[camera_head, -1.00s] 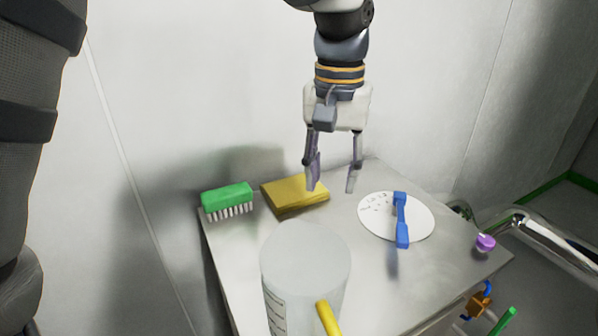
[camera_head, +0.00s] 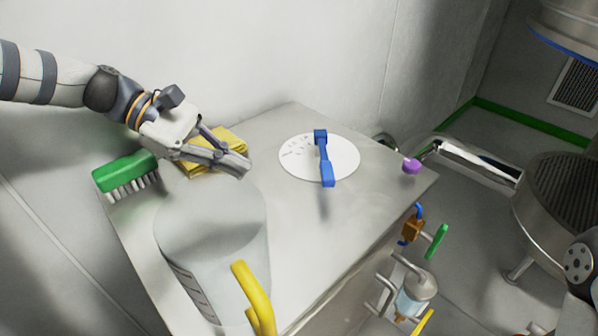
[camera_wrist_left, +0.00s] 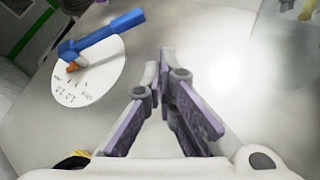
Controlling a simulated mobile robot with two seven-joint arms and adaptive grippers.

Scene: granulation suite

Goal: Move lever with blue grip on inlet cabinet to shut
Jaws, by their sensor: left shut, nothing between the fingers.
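The lever with the blue grip (camera_head: 325,165) lies across a white round dial plate (camera_head: 345,155) on the top of the metal inlet cabinet (camera_head: 285,215). In the left wrist view the lever (camera_wrist_left: 108,29) is at the upper left, its hub end over the dial (camera_wrist_left: 95,78) with printed marks. My right gripper is not in view.
A purple knob (camera_head: 411,166) sits at the right corner. The top between container and dial is clear.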

